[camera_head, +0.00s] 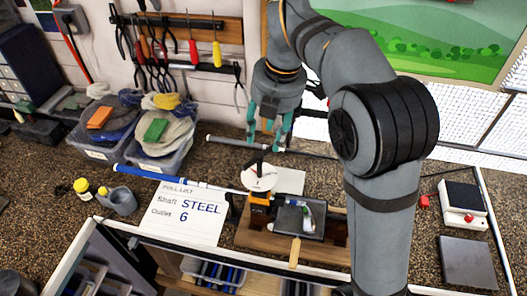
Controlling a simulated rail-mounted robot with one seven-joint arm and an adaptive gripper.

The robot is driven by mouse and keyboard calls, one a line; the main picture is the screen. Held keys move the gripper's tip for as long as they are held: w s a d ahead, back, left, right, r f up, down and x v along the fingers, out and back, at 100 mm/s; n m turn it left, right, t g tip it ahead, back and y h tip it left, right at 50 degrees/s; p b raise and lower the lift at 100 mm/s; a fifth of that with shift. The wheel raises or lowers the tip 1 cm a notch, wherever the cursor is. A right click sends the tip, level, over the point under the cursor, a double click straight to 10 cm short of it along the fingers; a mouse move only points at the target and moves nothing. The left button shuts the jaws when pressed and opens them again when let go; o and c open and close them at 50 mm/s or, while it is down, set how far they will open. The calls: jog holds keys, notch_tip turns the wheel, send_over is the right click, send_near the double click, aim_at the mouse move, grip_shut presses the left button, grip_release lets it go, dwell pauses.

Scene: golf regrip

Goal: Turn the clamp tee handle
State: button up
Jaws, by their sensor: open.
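The clamp (259,201) has an orange body and sits on a wooden base (255,239) on the bench. A white round piece with a red mark (258,178) shows at its top. A small dark upright part with a crosspiece, which looks like the tee handle (259,158), rises above it. My gripper (268,143) has teal fingers, spread open and pointing down. In this view it appears just above and slightly right of the handle, with nothing seen between the fingers. I cannot tell the exact gap in depth, or whether they touch.
A golf shaft (170,178) runs leftward from the clamp, behind a "STEEL 6" card (187,212). A dark tray (299,219) sits right of the clamp. Tubs of rags (158,148) stand at left. A white and black device (462,203) lies at right.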

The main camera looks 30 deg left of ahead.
aim_at(259, 167)
jog(key=f, duration=0.2)
jog(key=a+f, duration=0.1)
jog(key=f, duration=0.2)
jog(key=f+p, duration=0.1)
jog(key=f, duration=0.2)
jog(key=shift+w+a+f, duration=0.2)
jog(key=shift+a, duration=0.15)
jog(key=shift+c, duration=0.4)
grip_shut()
